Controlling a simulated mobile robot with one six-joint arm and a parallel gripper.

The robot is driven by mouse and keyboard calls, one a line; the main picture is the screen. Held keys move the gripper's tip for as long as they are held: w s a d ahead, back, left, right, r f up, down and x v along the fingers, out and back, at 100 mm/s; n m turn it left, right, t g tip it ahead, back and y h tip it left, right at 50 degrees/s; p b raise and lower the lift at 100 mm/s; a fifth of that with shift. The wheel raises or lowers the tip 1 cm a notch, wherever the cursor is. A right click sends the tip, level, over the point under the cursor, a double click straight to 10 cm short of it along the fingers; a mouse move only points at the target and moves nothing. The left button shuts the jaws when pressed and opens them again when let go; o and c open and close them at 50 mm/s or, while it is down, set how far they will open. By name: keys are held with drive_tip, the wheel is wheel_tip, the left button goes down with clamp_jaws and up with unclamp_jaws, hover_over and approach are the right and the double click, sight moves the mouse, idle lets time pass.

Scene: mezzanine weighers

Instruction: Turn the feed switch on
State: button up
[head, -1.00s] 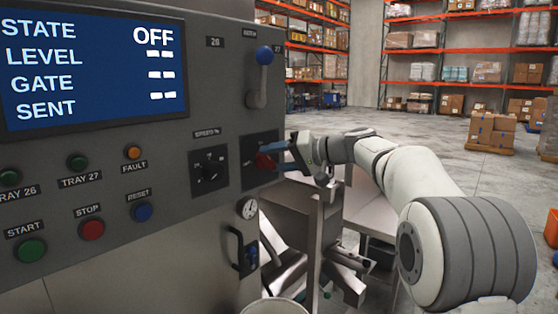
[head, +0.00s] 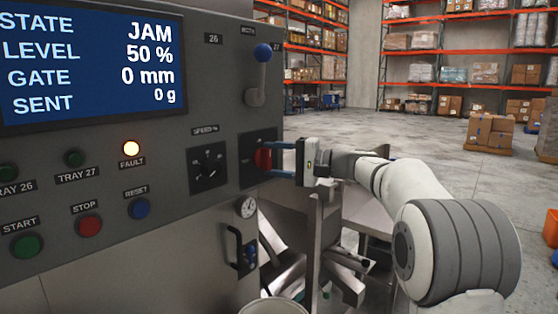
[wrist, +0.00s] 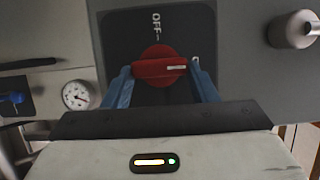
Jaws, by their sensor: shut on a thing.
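The feed switch is a red rotary handle (head: 263,159) on a black plate at the right edge of the grey panel. In the wrist view the red handle (wrist: 159,67) lies crosswise, with its white mark toward the right and the "OFF" lettering above it. My gripper (head: 276,159) reaches in from the right, its blue fingers shut on the handle. The fingers (wrist: 160,75) also show at both ends of the handle in the wrist view. The display (head: 90,62) reads STATE JAM, LEVEL 50 %, GATE 0 mm, SENT 0 g.
The orange FAULT lamp (head: 131,148) is lit. A speed knob (head: 208,168) is left of the switch, and a blue-knobbed lever (head: 261,70) stands above it. A gauge (head: 246,207) and metal chutes are below. Open floor lies behind, to the right.

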idle(0.4)
drive_tip(key=o, duration=1)
drive_tip(key=shift+a, duration=0.1)
drive_tip(key=v, duration=0.7)
drive_tip(key=shift+s+d+b, duration=0.15)
drive_tip(key=shift+d+b, duration=0.2)
drive_tip(key=shift+b, duration=0.05)
